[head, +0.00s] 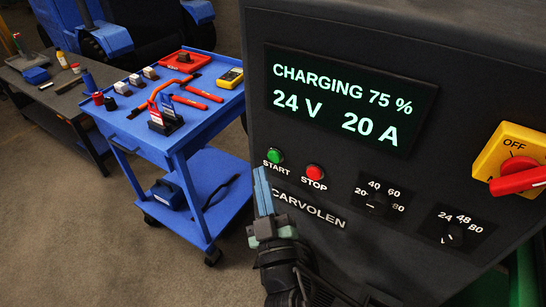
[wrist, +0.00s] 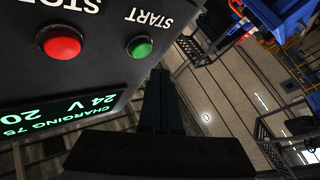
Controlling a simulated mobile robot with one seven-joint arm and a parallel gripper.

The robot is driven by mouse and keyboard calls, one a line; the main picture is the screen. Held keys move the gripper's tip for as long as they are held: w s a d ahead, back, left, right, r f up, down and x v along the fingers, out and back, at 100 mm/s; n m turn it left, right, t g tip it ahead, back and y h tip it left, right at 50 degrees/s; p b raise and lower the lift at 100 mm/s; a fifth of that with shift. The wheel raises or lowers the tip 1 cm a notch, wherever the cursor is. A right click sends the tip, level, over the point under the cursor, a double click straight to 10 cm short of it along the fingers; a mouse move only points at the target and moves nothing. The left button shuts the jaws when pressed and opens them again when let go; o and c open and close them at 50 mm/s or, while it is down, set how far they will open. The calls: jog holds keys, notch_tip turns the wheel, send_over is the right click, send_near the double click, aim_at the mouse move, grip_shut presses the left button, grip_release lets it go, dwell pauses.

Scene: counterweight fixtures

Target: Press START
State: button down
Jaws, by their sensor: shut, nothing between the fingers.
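The green START button (head: 275,156) is on the dark charger panel, left of the red STOP button (head: 316,172). In the wrist view the green START button (wrist: 140,46) is right of the red STOP button (wrist: 61,42), and the lettering is upside down. My gripper (head: 262,172) is shut and empty, its fingertips just below and left of the START button in the head view. In the wrist view my gripper (wrist: 159,75) points toward the panel edge below the green button. I cannot tell whether it touches the panel. The display (head: 348,100) reads CHARGING 75 %, 24 V, 20 A.
A yellow and red OFF switch (head: 515,162) and two small dials (head: 376,203) are on the panel's right side. A blue cart (head: 180,133) with tools stands left of the charger. A grey bench (head: 62,98) is farther left. Bare floor lies in front of the cart.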

jog(key=shift+s+a, duration=0.5)
jog(key=shift+s, duration=0.2)
jog(key=shift+s+a, duration=0.5)
jog(key=shift+s, duration=0.2)
jog(key=w+d+r+m+t+h, duration=0.1)
jog(key=d+r+m+t+h, duration=0.15)
jog(key=r, duration=0.85)
jog(key=d+r+m+t+h, duration=0.1)
jog(key=r+m+h, duration=0.15)
jog(key=r, duration=0.95)
jog(key=s+a+r+m+t+y, duration=0.1)
jog(key=s+a+r, duration=0.1)
jog(key=s+r, duration=0.75)
jog(key=s+a+r+m+t+y, duration=0.15)
jog(key=s+r, duration=0.25)
jog(key=r, duration=1)
notch_tip(320, 180, up, 12)
jog(key=p, duration=1.2)
jog(key=shift+d, duration=0.15)
